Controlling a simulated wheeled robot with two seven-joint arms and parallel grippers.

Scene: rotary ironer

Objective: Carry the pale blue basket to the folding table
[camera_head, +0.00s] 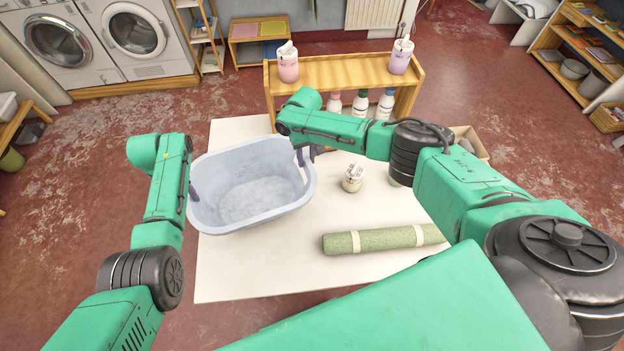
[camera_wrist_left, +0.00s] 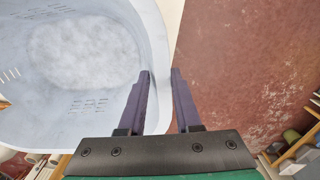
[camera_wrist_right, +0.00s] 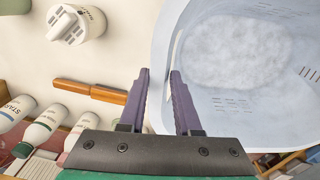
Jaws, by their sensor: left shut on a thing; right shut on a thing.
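The pale blue basket (camera_head: 250,180) is upright over the left part of the white-topped table (camera_head: 225,275), its left side reaching past the table's left edge. Whether its bottom touches the top is hidden.
On the table are a green roll (camera_head: 380,240), a white-capped container (camera_head: 352,178) and a wooden-handled item (camera_wrist_right: 90,90). A wooden shelf (camera_head: 340,72) with bottles stands behind. Washing machines (camera_head: 135,35) line the back left. Table front left is clear.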

